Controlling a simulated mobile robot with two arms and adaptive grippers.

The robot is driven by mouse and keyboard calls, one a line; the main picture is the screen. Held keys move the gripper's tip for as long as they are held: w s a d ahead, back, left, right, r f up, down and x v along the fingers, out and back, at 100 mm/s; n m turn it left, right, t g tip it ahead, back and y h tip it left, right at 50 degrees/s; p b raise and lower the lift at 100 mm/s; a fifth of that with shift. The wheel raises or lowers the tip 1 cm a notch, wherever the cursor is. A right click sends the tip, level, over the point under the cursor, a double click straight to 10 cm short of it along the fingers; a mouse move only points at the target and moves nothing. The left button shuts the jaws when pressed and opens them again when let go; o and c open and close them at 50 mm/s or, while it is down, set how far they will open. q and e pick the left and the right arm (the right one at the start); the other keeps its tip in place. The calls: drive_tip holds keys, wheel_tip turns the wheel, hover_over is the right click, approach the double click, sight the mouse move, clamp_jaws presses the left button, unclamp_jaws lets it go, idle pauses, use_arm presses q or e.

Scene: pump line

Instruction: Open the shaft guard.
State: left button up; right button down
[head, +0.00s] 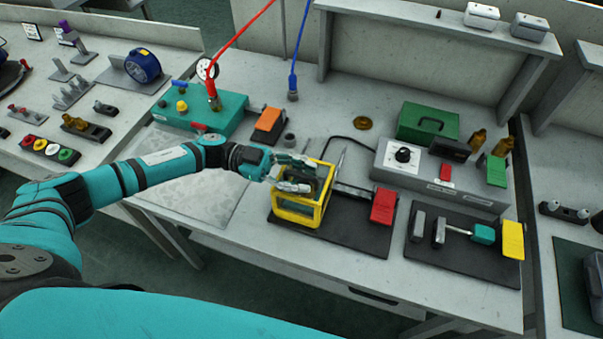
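The shaft guard looks to be the yellow open-framed cage (312,219) on a black base plate at the middle of the bench. It appears to stand down over the plate, with dark parts inside it. My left gripper (308,174) is at the upper left part of the cage, with its grey fingers spread apart. The fingers overlap the cage's top in the picture, and I cannot tell whether they touch it. They hide part of its top edge. My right gripper is not in view.
A red block (383,206) stands on the plate's right side. A grey control box (435,180) with a knob is behind it. A second black plate (462,262) with a teal block and yellow flap lies right.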

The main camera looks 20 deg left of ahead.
use_arm(q)
clamp_jaws()
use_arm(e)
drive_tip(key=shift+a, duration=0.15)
